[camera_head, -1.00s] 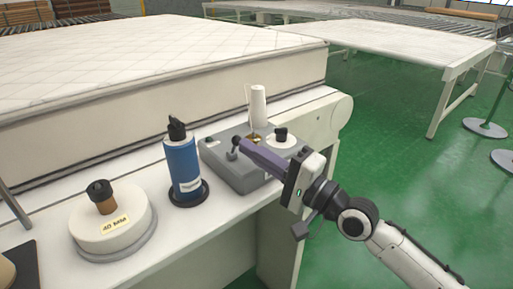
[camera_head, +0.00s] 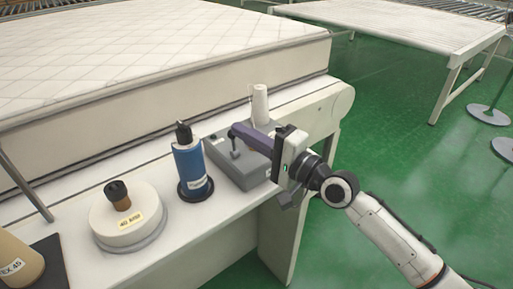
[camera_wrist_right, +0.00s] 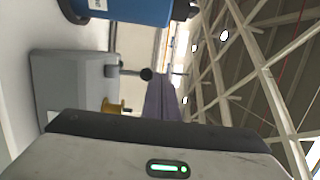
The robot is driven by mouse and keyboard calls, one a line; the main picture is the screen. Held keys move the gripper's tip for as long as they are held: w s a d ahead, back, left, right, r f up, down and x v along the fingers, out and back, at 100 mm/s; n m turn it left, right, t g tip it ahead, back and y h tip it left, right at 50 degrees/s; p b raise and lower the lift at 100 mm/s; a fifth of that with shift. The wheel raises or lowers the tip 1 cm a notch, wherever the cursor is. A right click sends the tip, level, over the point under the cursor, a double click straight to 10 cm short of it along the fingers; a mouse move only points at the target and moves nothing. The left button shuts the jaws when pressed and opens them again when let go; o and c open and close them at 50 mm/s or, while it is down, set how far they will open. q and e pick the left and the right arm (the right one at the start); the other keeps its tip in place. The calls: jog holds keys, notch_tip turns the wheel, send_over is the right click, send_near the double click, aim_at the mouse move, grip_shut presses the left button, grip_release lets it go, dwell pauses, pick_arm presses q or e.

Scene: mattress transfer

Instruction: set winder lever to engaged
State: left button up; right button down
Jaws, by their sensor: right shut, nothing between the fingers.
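The winder (camera_head: 222,161) is a grey box on the white bench, beside the mattress. Its lever (camera_head: 234,145) stands up from the box with a black knob on top, leaning slightly left in the head view. My right gripper (camera_head: 236,131) is shut and empty, with its purple fingers right by the knob; whether they touch cannot be told. In the right wrist view, the lever's black knob (camera_wrist_right: 146,74) shows just left of the purple fingers (camera_wrist_right: 161,100), and the grey winder box (camera_wrist_right: 75,82) is at left. My left gripper is not in view.
A blue bottle (camera_head: 190,165) stands just left of the winder. A round white weight (camera_head: 125,217) and a tan roll (camera_head: 18,268) are farther left. A white cone (camera_head: 260,103) rises behind my gripper.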

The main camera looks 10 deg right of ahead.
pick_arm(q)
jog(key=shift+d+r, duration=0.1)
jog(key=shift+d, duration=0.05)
pick_arm(e)
jog(key=shift+x, duration=0.95)
jog(key=shift+w+d+r, duration=0.15)
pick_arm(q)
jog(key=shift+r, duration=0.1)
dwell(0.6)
pick_arm(e)
jog(key=shift+s+d+r, duration=0.2)
jog(key=shift+s, duration=0.05)
pick_arm(q)
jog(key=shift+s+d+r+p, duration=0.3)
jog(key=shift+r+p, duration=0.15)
jog(key=shift+p, duration=0.15)
pick_arm(e)
jog(key=s+d+r, duration=0.5)
jog(key=s+d, duration=0.2)
jog(key=s, duration=0.3)
jog(key=shift+d, duration=0.15)
jog(key=shift+f, duration=0.1)
